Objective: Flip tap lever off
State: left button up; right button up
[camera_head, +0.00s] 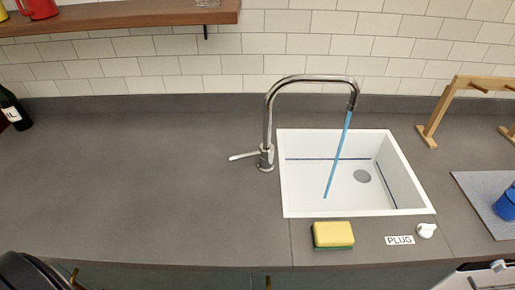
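The chrome tap (267,115) stands on the grey counter at the left edge of the sink, its spout arched over the basin. Its lever (243,156) sticks out to the left from the tap's base, nearly level. A blue stream of water (338,155) runs from the spout down into the white sink (300,190). Neither of my grippers is in view.
A yellow and green sponge (333,234), a PLUG label (399,240) and a white knob (426,230) are in front of the sink. A wooden rack (440,115) stands right, a bottle (14,108) far left. The counter left of the tap is clear.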

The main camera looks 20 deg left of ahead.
aim_at(264, 153)
jog(key=k+l, duration=0.1)
jog(key=k, duration=0.4)
jog(key=k+u, duration=0.15)
jog(key=u, duration=1.65)
jog(key=k+j, duration=0.05)
